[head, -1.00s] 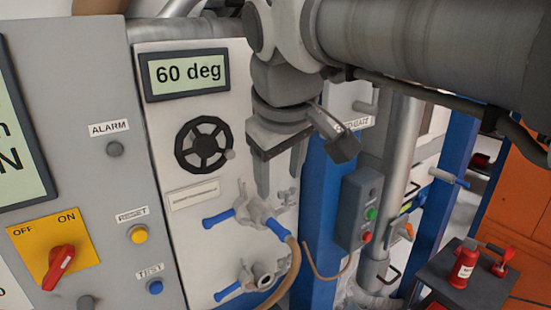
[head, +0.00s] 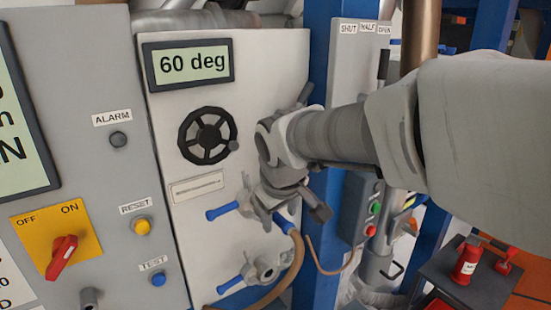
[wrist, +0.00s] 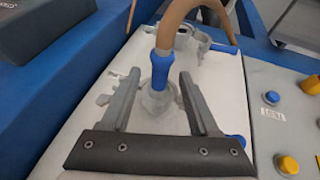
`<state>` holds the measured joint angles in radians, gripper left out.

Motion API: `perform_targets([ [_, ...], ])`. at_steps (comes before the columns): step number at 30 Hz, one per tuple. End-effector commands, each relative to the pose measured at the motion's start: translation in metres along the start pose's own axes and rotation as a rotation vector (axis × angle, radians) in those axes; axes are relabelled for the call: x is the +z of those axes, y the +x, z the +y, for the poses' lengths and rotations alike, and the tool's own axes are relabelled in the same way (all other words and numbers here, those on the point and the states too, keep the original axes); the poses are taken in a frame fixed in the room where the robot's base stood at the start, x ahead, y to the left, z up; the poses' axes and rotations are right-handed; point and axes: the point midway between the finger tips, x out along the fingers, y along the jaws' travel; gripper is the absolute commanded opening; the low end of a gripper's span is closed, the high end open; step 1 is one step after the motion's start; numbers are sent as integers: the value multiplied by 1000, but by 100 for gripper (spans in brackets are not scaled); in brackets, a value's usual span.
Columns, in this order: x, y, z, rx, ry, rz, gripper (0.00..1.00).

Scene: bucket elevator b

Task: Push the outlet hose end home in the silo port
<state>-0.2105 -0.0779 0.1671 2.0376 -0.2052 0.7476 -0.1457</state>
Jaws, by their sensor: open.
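A brown hose (wrist: 182,27) ends in a blue collar (wrist: 162,69), which points at a grey flanged port (wrist: 156,102) on a white panel. How deep the collar sits cannot be told. In the head view the hose (head: 297,258) loops down from the blue collar (head: 285,226) at the upper port. My gripper (wrist: 160,76) is open, with one finger on each side of the collar and visible gaps to both. In the head view my wrist hides most of the fingers and part of the upper port.
A lower grey port (head: 263,269) with a blue lever (head: 230,285) is just below. A black handwheel (head: 207,136) is above left. A blue post and a push-button box (head: 372,215) stand close on the right. A control panel with a red switch (head: 62,258) is at left.

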Motion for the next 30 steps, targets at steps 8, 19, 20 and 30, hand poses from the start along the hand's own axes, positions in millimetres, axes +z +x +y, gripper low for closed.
perform_targets([
  [8,0,9,0,0,-1,0,62],
  [19,0,8,0,0,-1,0,20],
  [20,0,8,0,0,0,0,15],
  [30,0,8,0,1,-1,1,0],
])
